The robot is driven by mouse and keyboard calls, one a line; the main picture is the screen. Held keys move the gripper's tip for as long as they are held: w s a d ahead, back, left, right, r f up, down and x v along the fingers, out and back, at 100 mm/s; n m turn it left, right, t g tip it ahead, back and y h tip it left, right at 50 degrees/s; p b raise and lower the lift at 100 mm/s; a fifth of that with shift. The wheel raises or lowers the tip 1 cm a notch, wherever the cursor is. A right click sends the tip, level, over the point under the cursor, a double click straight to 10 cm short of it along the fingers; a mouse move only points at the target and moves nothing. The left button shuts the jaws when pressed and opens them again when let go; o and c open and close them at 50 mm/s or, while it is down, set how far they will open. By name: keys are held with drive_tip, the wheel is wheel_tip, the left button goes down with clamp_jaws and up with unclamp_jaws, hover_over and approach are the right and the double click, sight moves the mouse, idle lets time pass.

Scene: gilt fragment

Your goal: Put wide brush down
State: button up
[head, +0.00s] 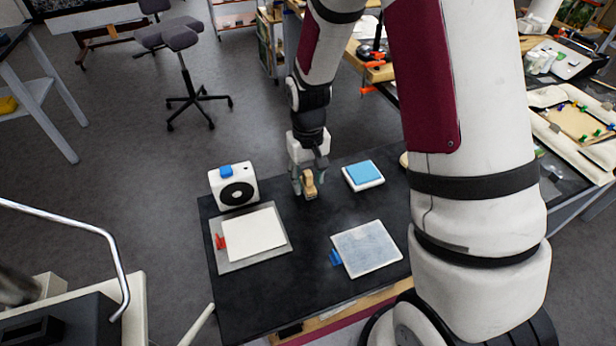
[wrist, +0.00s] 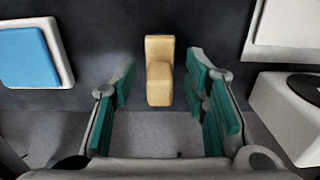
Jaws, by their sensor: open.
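The wide brush (head: 309,184) is a tan block-like piece near the far edge of the black table top (head: 285,286). In the wrist view the brush (wrist: 159,70) lies between and just beyond my two green-padded fingers, with a gap on each side. My gripper (head: 308,176) is open and points down at the brush in the head view; it also shows in the wrist view (wrist: 163,98). The brush appears to rest on the dark surface. Its bristles cannot be made out.
A white box with a black disc (head: 237,189) stands left of the brush. A blue pad on a white block (head: 363,174) lies to the right. A clipped white sheet (head: 252,231) and a pale blue panel (head: 367,248) lie nearer. The table's middle is clear.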

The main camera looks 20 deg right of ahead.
sight(308, 173)
wheel_tip(308, 173, up, 12)
drive_tip(key=r, duration=0.1)
drive_tip(key=s+r+t, duration=0.2)
drive_tip(key=s+r, duration=0.5)
drive_tip(key=s, duration=0.3)
drive_tip(key=s+r+t, duration=0.2)
drive_tip(key=s+r, duration=0.6)
drive_tip(key=s, duration=0.3)
drive_tip(key=shift+s+d+t, duration=0.15)
drive_tip(key=shift+t, duration=0.25)
drive_tip(key=shift+o, duration=0.3)
